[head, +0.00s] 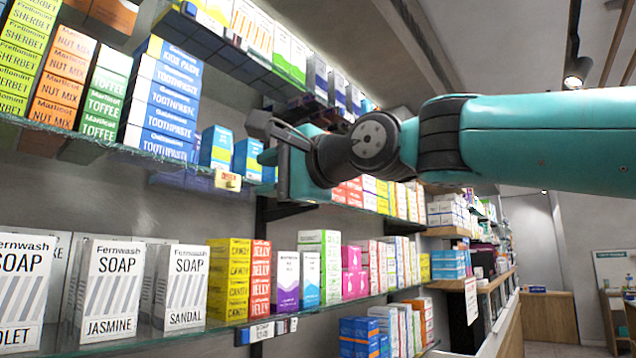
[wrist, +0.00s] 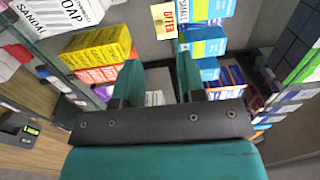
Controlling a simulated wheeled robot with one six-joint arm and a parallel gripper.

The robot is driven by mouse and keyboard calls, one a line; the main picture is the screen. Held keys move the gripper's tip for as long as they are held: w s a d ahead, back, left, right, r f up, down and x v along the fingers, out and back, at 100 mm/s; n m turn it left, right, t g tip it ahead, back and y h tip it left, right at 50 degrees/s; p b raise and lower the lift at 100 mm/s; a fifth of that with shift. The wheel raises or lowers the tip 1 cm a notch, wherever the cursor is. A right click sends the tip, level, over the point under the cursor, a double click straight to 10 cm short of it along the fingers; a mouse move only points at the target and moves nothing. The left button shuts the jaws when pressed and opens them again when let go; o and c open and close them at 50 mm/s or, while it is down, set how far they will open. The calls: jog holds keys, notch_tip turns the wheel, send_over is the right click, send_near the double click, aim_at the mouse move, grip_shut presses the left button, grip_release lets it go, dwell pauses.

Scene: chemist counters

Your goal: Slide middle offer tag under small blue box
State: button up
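In the head view a cream offer tag (head: 228,180) with red print sits at the front edge of the upper glass shelf. A small blue box (head: 216,148) stands just above and left of it, and another blue box (head: 247,158) stands to the right. In the wrist view a yellow tag reading OFFER (wrist: 163,20) lies beside a small blue box (wrist: 203,42).
Stacked toothpaste boxes (head: 165,100) stand left of the small blue box. Soap boxes (head: 110,290) and yellow candy boxes (head: 228,280) fill the lower shelf. Another stocked shelf (head: 250,50) hangs above. The aisle to the right (head: 545,330) has free room.

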jog(key=b+v, duration=0.2)
jog(key=v, duration=0.7)
jog(key=shift+s+d+b, duration=0.25)
jog(key=shift+s+b, duration=0.05)
jog(key=shift+f, duration=0.1)
jog(key=s+d+f+n+g+h, duration=0.1)
jog(key=d+f+n+g+h, duration=0.15)
jog(key=f, duration=0.95)
jog(key=s+d+f+n+g+h, duration=0.1)
jog(key=f+n+g+h, duration=0.2)
jog(key=f, duration=0.9)
jog(key=s+d+f+n+g+h, duration=0.2)
jog(key=s+f+n, duration=0.3)
jog(key=s+f, duration=0.3)
jog(key=s+d+f+n+g+h, duration=0.1)
jog(key=s+d+f+n+g, duration=0.3)
jog(key=s+f, duration=0.4)
notch_tip(320, 180, down, 5)
jog(key=shift+d+f+n+h, duration=0.1)
jog(key=shift+d+n+h, duration=0.25)
jog(key=shift+d+n, duration=0.2)
jog(key=shift+g, duration=0.25)
